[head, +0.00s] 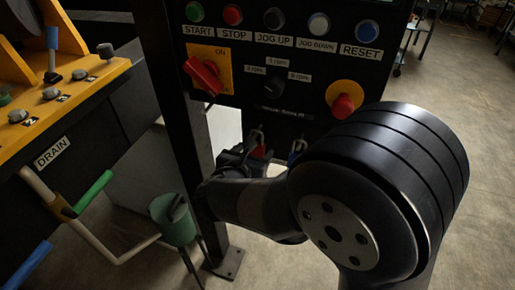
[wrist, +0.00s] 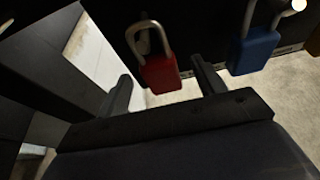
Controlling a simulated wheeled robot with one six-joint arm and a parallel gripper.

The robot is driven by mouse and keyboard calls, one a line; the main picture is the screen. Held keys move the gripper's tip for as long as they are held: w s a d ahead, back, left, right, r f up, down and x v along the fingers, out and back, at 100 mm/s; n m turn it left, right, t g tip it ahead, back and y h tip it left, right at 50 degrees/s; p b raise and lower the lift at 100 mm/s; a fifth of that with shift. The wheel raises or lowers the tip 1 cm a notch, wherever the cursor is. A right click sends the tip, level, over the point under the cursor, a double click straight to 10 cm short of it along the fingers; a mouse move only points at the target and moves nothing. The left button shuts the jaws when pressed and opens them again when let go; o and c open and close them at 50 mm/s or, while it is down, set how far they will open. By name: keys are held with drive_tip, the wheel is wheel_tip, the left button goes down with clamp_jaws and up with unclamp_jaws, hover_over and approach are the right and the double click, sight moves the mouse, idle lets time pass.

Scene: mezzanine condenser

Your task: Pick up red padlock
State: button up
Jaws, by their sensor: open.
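The red padlock (wrist: 160,74) hangs by its metal shackle below the dark panel in the wrist view. In the head view the red padlock (head: 258,152) is small and partly hidden by my gripper. My gripper (wrist: 164,82) is open, with one finger to the left of the padlock and one to the right. The padlock's body appears in the gap between the fingers, and I see no finger clearly touching it.
A blue padlock (wrist: 254,52) hangs to the right of the red one, close to the right finger. The control panel (head: 310,92) with buttons, a red switch and a red stop knob is above. A dark post (head: 180,110) stands close on the left.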

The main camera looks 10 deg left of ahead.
sight(255, 150)
drive_tip(key=x, duration=0.3)
drive_tip(key=shift+w+f, duration=0.15)
drive_tip(key=shift+w, duration=0.1)
drive_tip(key=c, duration=1.1)
drive_tip(key=shift+c, duration=0.2)
drive_tip(key=shift+r, duration=0.85)
drive_tip(key=s+a+b, duration=0.1)
drive_tip(key=s+b, duration=0.1)
drive_tip(key=s, duration=1.6)
drive_tip(key=shift+a, duration=0.2)
